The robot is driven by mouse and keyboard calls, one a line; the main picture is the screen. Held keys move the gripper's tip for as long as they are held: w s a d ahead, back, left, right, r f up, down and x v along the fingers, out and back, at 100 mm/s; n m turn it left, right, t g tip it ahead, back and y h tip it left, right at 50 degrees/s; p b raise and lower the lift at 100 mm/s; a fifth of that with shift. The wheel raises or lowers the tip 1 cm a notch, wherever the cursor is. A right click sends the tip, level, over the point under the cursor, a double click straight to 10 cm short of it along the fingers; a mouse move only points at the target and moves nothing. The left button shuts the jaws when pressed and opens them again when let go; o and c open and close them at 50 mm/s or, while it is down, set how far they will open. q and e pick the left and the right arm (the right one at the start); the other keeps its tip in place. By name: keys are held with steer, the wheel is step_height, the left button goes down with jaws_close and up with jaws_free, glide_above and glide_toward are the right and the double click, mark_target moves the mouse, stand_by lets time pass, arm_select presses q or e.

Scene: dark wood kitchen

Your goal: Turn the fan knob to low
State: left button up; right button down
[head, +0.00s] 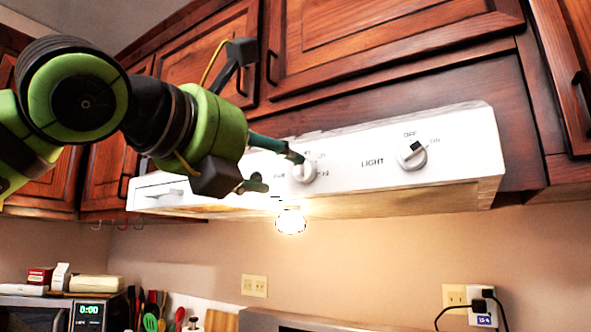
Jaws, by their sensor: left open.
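The fan knob (305,173) is a round white knob on the front of the white range hood (350,178), left of the light knob. Letters around it are partly hidden, and its exact setting cannot be read. My left gripper (279,172) is open and empty, reaching in from the left. Its upper fingertip overlaps the knob's upper left edge, and its lower finger is to the left of and below the knob. Whether the fingertip touches the knob cannot be told. My right gripper is not in view.
The light knob (412,156), marked OFF and ON, is farther right on the hood. A lit bulb (290,221) hangs under the hood. Dark wood cabinets (390,40) are above and behind my arm. A microwave (88,311) and utensils stand lower left.

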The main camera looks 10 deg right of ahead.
mark_target(296, 173)
arm_select(q)
steer(key=p+x, duration=0.3)
steer(key=x, duration=0.4)
steer(key=shift+f, duration=0.1)
steer(key=c, duration=1.1)
